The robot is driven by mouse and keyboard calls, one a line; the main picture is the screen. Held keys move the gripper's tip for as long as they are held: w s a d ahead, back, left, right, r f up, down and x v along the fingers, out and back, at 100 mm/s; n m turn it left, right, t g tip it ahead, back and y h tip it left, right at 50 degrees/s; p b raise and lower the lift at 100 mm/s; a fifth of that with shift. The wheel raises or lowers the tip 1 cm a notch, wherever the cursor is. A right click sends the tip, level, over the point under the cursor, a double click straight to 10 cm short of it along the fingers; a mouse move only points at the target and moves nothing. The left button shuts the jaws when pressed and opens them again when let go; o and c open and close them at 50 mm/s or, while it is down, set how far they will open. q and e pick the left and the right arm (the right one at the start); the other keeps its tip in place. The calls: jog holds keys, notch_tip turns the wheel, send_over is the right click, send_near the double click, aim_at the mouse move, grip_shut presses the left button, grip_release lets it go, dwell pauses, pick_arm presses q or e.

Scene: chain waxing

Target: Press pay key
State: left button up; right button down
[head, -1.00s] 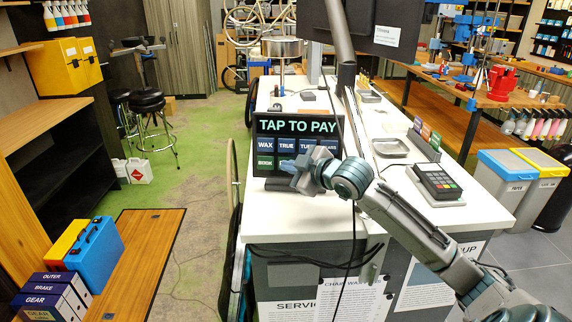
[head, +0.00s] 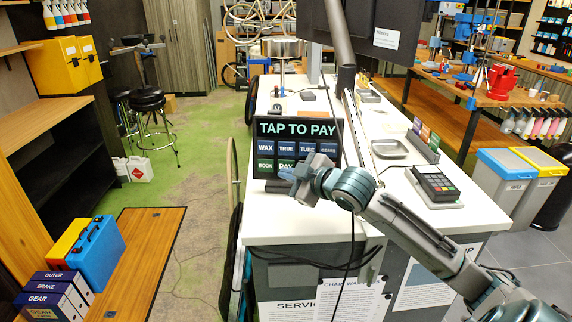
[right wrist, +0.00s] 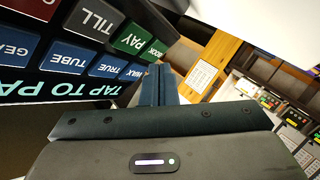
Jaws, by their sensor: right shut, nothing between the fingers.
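The dark payment panel (head: 262,128) stands on the white counter and reads TAP TO PAY. Its green PAY key (head: 286,165) is in the lower row, beside the green BOOK key (head: 265,166). In the right wrist view the PAY key (right wrist: 130,40) lies up and left of the fingertips, next to a grey TILL key (right wrist: 97,17). My right gripper (head: 284,174) is just in front of and below the PAY key in the head view. Its fingers (right wrist: 158,75) are shut and empty; a gap to the panel shows in the wrist view. My left gripper is not in view.
A card reader (head: 436,184) sits on the counter at the right, with a small metal tray (head: 390,149) behind it. A dark monitor (head: 375,22) is above the counter. A wheel (head: 233,170) stands along the counter's left side.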

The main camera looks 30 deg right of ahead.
jog(key=shift+s+a+r+p, duration=0.2)
jog(key=shift+s+a+p, duration=0.05)
jog(key=shift+s+a, duration=0.25)
jog(key=shift+s+a+r+p, duration=0.2)
jog(key=shift+s+a, duration=0.15)
jog(key=shift+s, duration=0.15)
